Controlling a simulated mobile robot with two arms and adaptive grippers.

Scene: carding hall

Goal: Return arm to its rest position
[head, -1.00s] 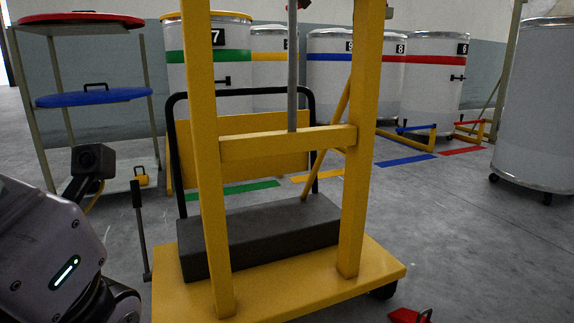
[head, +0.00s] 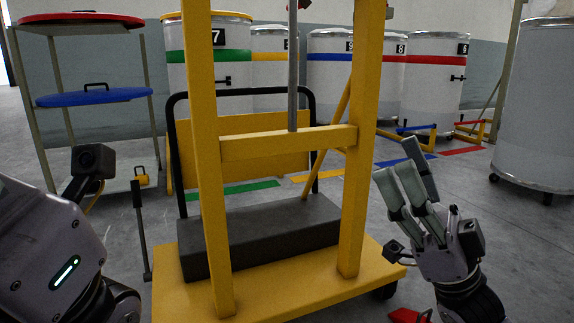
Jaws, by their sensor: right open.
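My right gripper (head: 408,190) shows at the lower right of the head view, its grey fingers pointing up and apart. It is open with nothing between the fingers. It appears just right of the yellow frame's right post (head: 360,150) and over the floor; I cannot tell the exact gap. My left arm (head: 55,255) fills the lower left corner, and its gripper is not visible.
A yellow wheeled cart (head: 290,285) carrying a dark block (head: 265,235) stands in the middle. A lid rack (head: 90,97) is at left. Numbered drums (head: 430,75) line the back, and a grey drum (head: 540,100) stands at right. A red object (head: 408,315) lies low near my right arm.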

